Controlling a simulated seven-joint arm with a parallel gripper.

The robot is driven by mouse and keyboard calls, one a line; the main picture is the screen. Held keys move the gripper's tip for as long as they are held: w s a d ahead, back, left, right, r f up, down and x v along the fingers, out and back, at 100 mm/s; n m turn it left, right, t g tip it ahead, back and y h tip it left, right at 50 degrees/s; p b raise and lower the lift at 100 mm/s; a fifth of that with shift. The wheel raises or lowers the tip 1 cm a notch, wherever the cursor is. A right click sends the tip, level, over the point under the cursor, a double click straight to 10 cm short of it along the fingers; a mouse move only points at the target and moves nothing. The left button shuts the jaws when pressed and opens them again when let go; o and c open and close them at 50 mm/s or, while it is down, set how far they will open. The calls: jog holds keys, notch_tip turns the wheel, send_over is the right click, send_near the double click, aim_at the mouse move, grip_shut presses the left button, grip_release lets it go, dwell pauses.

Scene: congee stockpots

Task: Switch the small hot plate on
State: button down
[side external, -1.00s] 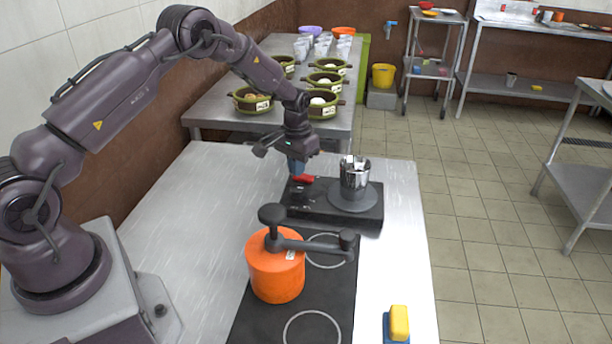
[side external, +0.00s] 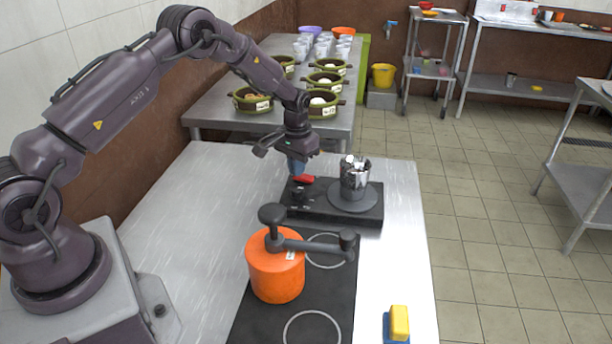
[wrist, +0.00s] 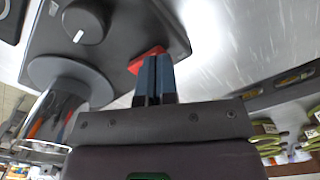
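The small hot plate (side external: 318,212) is a black box with a round grey plate, on the steel table beyond the larger cooktop. A red switch (wrist: 145,60) sits at one corner of it; the switch also shows in the side view (side external: 304,179). A dark knob (wrist: 84,22) with a white mark is on the same face. My gripper (wrist: 154,62) points down at the switch, its blue fingers side by side with no visible gap. The tips overlap the red switch in the wrist view, hiding part of it. I cannot tell whether they touch it, or its position.
A metal container of utensils (side external: 354,178) stands on the hot plate's round plate. An orange pot (side external: 275,275) with a dark handle stands on the black cooktop (side external: 335,285). A yellow sponge (side external: 399,322) lies at the front right. The table's left part is clear.

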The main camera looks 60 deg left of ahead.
jog(key=shift+f, duration=0.3)
dwell(0.5)
jog(key=shift+r, duration=4.05)
jog(key=shift+s+f, duration=0.15)
jog(key=s+d+r+m+t, duration=0.1)
jog(key=s+d+r+t, duration=0.1)
jog(key=s+d+r, duration=0.3)
jog(key=s+d+r+m+t, duration=0.1)
jog(key=s+d+r, duration=0.4)
jog(key=s+r, duration=0.5)
jog(key=s+d+r+m+t, duration=0.1)
jog(key=s+d+r, duration=0.4)
jog(key=s, duration=0.9)
notch_tip(320, 180, up, 2)
jog(key=shift+d+r+t, duration=0.15)
jog(key=shift+r+t, duration=0.1)
jog(key=shift+t, duration=0.55)
